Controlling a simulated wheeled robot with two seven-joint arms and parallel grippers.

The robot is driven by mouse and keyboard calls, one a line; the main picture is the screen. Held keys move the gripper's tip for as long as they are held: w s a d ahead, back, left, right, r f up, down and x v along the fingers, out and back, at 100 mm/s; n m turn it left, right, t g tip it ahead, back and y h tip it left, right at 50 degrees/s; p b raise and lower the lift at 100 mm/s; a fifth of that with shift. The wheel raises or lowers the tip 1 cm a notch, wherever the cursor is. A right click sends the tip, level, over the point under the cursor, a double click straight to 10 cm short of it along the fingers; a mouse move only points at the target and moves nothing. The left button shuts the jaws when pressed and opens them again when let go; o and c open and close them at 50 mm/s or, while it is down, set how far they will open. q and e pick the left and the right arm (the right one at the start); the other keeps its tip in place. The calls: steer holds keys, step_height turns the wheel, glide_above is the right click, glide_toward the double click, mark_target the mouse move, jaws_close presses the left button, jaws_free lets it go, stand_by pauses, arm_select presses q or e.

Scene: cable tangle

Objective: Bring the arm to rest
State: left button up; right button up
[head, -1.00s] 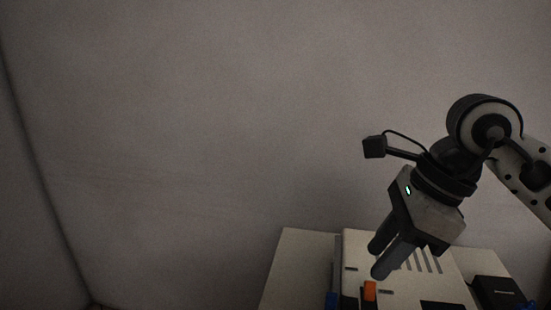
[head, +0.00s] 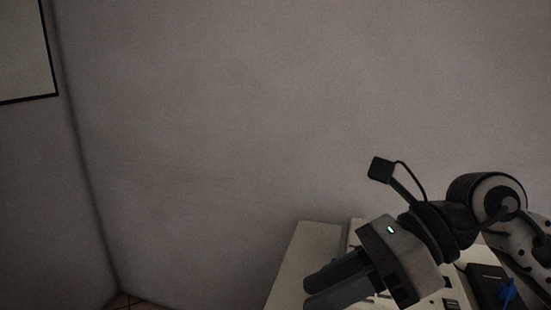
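My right gripper (head: 308,292) comes in from the lower right, over the light-coloured table. Its two dark fingers point left and slightly down, lying close together from this angle. I cannot tell whether there is a gap between them, and I see nothing held. The wrist and hand hide much of the pale panel (head: 355,228) on the table. A blue cable piece (head: 509,291) shows at the lower right, beside a black box (head: 487,273). My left gripper is not in view.
The light table (head: 298,262) fills the lower right, its left edge in view. A grey wall (head: 230,120) stands behind it, with a corner at the left. A dark-framed panel (head: 25,50) hangs at the upper left. The space left of the table is clear.

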steer(key=s+a+r+m+y, duration=0.1)
steer(key=a+r+m+y, duration=0.35)
steer(key=r+y, duration=0.35)
steer(key=w+d+m+t+h, duration=0.1)
steer(key=w+d+m+t, duration=0.3)
steer(key=m+t, duration=0.65)
steer(key=w+d+m+t+h, duration=0.2)
steer(key=w+d+m+t, duration=0.2)
steer(key=m+t, duration=0.6)
steer(key=w+d+f+m+g+h, duration=0.1)
steer(key=d+f+m+h, duration=0.4)
steer(key=f+m+h, duration=0.35)
steer(key=w+d+f+m+h, duration=0.1)
steer(key=d+f+m+h, duration=0.3)
steer(key=f+m+h, duration=0.4)
steer(key=s+d+f+m+g, duration=0.1)
steer(key=s+f+m+g, duration=0.2)
steer(key=s+f+g, duration=0.35)
steer(key=s+d+f+m+g, duration=0.2)
steer(key=s+f+m+g, duration=0.15)
steer(key=f, duration=0.55)
steer(key=s+a+f+m+g, duration=0.1)
steer(key=s+f+g, duration=0.45)
steer(key=s, duration=0.55)
steer(key=w+a+f+t+y, duration=0.3)
steer(key=w+a+t, duration=0.3)
steer(key=w+t, duration=0.1)
steer(key=shift+a+f+t, duration=0.25)
steer(key=shift+f+t, duration=0.05)
steer(key=shift+f, duration=0.05)
